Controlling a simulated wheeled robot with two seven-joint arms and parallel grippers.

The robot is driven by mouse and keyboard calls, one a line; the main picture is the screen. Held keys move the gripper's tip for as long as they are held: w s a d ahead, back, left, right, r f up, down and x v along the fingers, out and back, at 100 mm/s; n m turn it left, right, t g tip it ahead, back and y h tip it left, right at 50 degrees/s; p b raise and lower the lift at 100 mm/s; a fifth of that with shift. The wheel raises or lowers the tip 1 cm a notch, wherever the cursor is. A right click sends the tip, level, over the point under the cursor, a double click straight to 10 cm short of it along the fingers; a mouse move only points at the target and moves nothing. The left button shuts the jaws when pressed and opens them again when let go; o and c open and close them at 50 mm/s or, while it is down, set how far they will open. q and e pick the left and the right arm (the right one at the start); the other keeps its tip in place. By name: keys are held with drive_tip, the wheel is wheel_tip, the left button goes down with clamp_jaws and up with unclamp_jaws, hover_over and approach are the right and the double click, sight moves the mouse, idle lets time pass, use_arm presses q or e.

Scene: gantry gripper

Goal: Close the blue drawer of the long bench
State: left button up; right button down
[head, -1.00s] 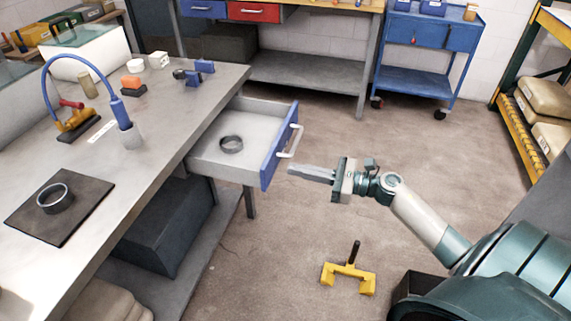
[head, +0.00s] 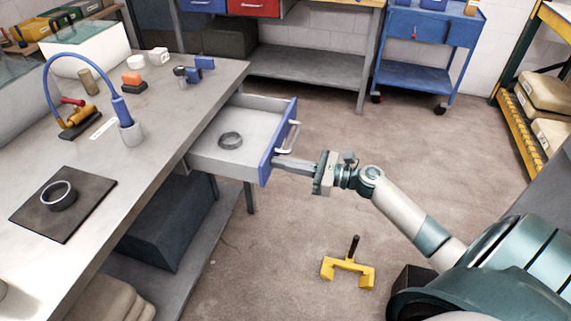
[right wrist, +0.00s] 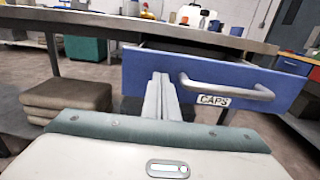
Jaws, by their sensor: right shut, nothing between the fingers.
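The blue drawer (head: 265,160) of the long bench (head: 170,140) stands pulled out, with a dark ring (head: 230,140) lying inside its grey tray. Its blue front also shows in the right wrist view (right wrist: 150,75), with a silver handle (right wrist: 225,87) and a "CAPS" label (right wrist: 214,101). My right gripper (head: 274,163) is shut and empty. Its fingertips are at the drawer front, just below the handle in the head view. In the right wrist view the fingers (right wrist: 160,85) point at the front, left of the handle. Whether they touch it I cannot tell. My left gripper is not in view.
A yellow forked object (head: 348,270) lies on the floor. A blue cart (head: 420,50) and a second bench (head: 300,70) stand at the back. A dark mat (head: 85,210) with a ring is on the long bench.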

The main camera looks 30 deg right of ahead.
drive_tip(key=b+x, duration=0.2)
drive_tip(key=x, duration=1)
drive_tip(key=b+x, duration=0.1)
drive_tip(key=x, duration=0.8)
drive_tip(key=shift+w+a+f+b, duration=0.1)
drive_tip(key=shift+w+a+b, duration=0.2)
drive_tip(key=shift+b, duration=0.1)
drive_tip(key=shift+w+a, duration=0.15)
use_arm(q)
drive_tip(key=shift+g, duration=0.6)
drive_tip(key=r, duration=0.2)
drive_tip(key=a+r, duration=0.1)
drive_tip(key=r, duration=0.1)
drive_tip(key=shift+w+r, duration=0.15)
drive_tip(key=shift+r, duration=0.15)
use_arm(e)
drive_tip(key=shift+r, duration=0.2)
drive_tip(key=shift+r, duration=0.1)
